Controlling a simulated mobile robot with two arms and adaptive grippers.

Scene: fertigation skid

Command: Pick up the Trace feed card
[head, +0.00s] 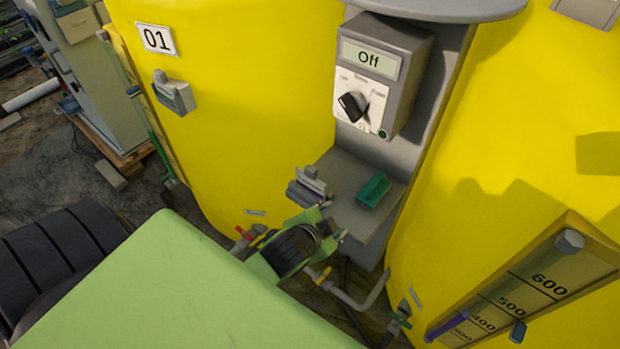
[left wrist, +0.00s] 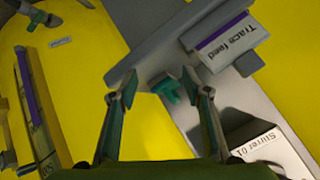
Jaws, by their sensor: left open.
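The Trace feed card (left wrist: 226,42) shows in the left wrist view as a white label with a purple stripe, in a grey holder at the upper right. In the head view a grey block-like holder (head: 308,186) stands at the left edge of the shelf; no lettering on it is readable from here. My left gripper (head: 333,221) is open and empty, in front of the shelf's near edge. In the left wrist view its fingers (left wrist: 158,95) are spread, with the card beyond and to the right of them. My right gripper is not seen.
A green object (head: 373,190) lies on the grey shelf (head: 348,215), right of the holder. A control box (head: 380,75) reading Off, with a black knob, hangs above. Yellow tanks (head: 235,100) flank the shelf. Pipes and valves (head: 345,295) run below.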

